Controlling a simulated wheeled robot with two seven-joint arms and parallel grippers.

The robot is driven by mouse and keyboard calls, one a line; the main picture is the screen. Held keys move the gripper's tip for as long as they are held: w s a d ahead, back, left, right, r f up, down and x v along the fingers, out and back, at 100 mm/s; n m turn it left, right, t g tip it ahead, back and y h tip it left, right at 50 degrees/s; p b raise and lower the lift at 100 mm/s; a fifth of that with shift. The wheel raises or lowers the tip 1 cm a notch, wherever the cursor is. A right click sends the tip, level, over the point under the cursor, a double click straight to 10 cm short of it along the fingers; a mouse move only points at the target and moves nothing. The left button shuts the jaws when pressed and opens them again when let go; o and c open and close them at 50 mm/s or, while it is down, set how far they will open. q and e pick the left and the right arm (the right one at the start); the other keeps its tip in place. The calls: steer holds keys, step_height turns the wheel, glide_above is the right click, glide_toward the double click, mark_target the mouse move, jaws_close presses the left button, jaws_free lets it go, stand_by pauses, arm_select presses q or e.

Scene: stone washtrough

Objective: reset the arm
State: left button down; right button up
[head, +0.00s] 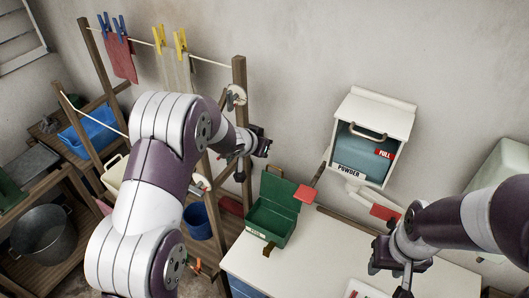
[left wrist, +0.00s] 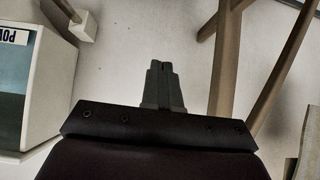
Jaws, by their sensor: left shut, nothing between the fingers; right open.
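My left gripper (head: 262,144) is held up in the middle of the head view, in front of the wooden rack's post and above the green box. In the left wrist view its fingers (left wrist: 164,68) are together with nothing between them. The left arm reaches in from the lower left with its elbow raised. My right gripper (head: 392,280) is low on the right in the head view, above the white worktop, pointing down. It is open, and I see nothing held in it.
An open green box (head: 272,222) stands on the white worktop (head: 262,270). A white powder dispenser (head: 368,138) hangs on the wall; its edge also shows in the left wrist view. A wooden rack (head: 240,80) with a clothesline and pegged cloths stands behind the left arm. A blue bucket (head: 198,222) sits lower.

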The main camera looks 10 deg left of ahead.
arm_select(q)
steer(key=s+a+f+g+y+b, duration=0.25)
steer(key=s+a+f, duration=0.3)
steer(key=s, duration=0.35)
steer(key=s+f+n+g+b, duration=0.1)
steer(key=s+f+b, duration=0.1)
steer(key=s+b, duration=0.2)
steer(key=s+f+n+g+b, duration=0.1)
steer(key=s+f+g+b, duration=0.1)
steer(key=s, duration=0.9)
steer(key=s+f+n+g+b, duration=0.1)
steer(key=s+f+g+b, duration=0.1)
steer(key=s+f+b, duration=0.2)
steer(key=s+b, duration=0.2)
steer(key=s, duration=0.1)
steer(key=shift+s+d+f+n+y+b, duration=0.2)
steer(key=shift+d+n+y+b, duration=0.1)
steer(key=shift+d+y+b, duration=0.1)
arm_select(e)
step_height(320, 180, down, 15)
steer(key=shift+w+d, duration=0.15)
steer(key=shift+w, duration=0.15)
arm_select(q)
steer(key=shift+s, duration=0.2)
arm_select(e)
steer(key=shift+s, duration=0.2)
arm_select(q)
steer(key=shift+w, duration=0.15)
arm_select(e)
steer(key=shift+w, duration=0.1)
